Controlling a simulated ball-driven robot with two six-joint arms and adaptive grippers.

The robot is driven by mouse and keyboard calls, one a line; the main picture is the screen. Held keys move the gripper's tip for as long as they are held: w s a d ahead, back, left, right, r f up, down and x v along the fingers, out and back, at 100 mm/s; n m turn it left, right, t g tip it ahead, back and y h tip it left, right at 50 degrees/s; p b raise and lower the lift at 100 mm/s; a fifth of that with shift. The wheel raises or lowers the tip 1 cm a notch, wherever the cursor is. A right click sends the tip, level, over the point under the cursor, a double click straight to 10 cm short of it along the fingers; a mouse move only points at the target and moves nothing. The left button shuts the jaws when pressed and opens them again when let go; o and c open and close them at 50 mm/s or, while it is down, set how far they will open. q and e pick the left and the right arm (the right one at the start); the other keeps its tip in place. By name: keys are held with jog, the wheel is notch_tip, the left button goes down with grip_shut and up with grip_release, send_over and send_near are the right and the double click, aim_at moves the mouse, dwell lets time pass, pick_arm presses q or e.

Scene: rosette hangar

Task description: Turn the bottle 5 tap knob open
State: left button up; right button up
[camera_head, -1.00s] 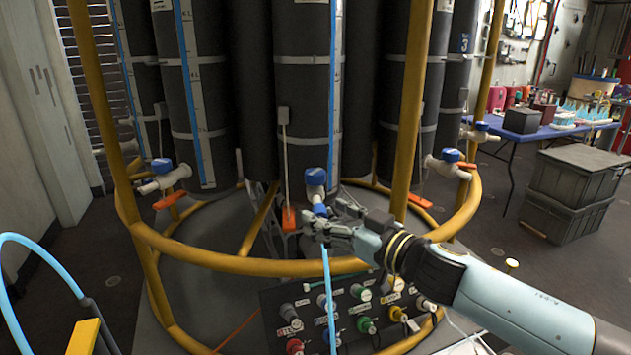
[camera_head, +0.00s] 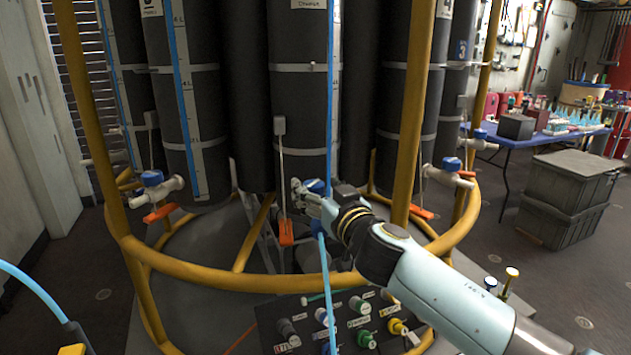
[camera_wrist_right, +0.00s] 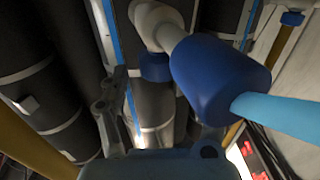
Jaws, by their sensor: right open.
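The middle dark bottle (camera_head: 299,100) has a tap with a blue knob (camera_head: 315,186) low on its front, and its number is out of view. My right gripper (camera_head: 304,194) is open at this tap, its fingers partly covering the knob. In the right wrist view, one finger (camera_wrist_right: 112,108) shows beside the tap. A large blue tap part (camera_wrist_right: 218,78) is close ahead on a white pipe (camera_wrist_right: 160,22), and a smaller blue part (camera_wrist_right: 155,67) sits below the pipe. I cannot tell whether the fingers touch it. My left gripper is out of view.
A yellow ring frame (camera_head: 235,263) and yellow post (camera_head: 411,110) stand around the bottles. A light-blue hose (camera_head: 326,270) hangs from the tap above a panel of coloured fittings (camera_head: 345,325). Neighbouring taps show left (camera_head: 152,180) and right (camera_head: 450,166). An orange tag (camera_head: 286,231) hangs beside the gripper.

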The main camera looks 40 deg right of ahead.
jog(key=shift+w+d, duration=0.15)
jog(key=shift+w, duration=0.55)
jog(key=c, duration=1.2)
